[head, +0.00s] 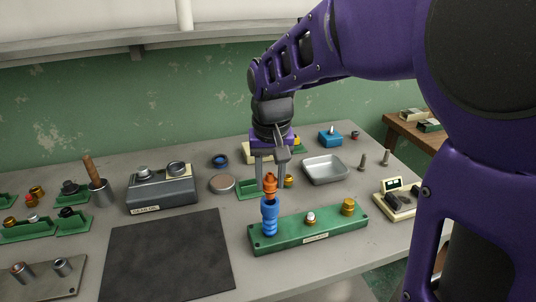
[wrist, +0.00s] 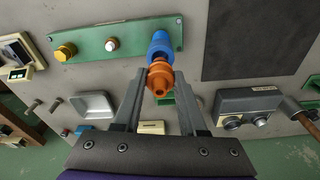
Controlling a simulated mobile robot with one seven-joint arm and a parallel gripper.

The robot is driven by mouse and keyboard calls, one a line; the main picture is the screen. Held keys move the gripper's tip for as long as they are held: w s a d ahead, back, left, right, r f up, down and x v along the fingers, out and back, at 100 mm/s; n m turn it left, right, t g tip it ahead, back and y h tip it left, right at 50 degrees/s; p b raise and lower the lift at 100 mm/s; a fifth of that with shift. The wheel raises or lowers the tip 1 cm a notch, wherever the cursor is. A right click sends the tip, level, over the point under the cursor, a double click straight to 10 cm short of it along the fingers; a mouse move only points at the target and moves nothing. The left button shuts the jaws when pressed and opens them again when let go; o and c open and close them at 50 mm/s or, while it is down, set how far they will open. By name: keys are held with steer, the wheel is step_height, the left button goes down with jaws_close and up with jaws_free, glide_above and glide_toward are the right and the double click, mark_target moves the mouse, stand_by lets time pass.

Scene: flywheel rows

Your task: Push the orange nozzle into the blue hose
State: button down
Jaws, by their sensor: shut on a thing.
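The blue hose (head: 269,217) stands upright at the left end of a green block. The orange nozzle (head: 270,185) is upright at the top of the hose, in line with it; I cannot tell how deep it sits. My gripper (head: 270,181) points down from above, shut on the orange nozzle. In the wrist view the nozzle (wrist: 159,78) is between the two grey fingers, with the blue hose (wrist: 160,45) just beyond it. The joint between nozzle and hose is only partly visible.
The green block (head: 290,236) also carries a white-topped post (head: 310,218) and a brass fitting (head: 348,207). A dark mat (head: 165,258) lies to the left. A metal tray (head: 325,169) and a grey gauge box (head: 162,188) stand behind.

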mark_target(270, 181)
steer(key=shift+f+b, duration=1.15)
steer(key=shift+f, duration=0.65)
steer(key=shift+r, duration=0.15)
steer(key=shift+r+p, duration=1.2)
steer(key=shift+r, duration=0.15)
stand_by(1.0)
steer(key=shift+f+b, duration=0.7)
steer(key=shift+f, duration=0.75)
steer(key=shift+c, duration=1.9)
jaws_free()
steer(key=shift+r, duration=0.1)
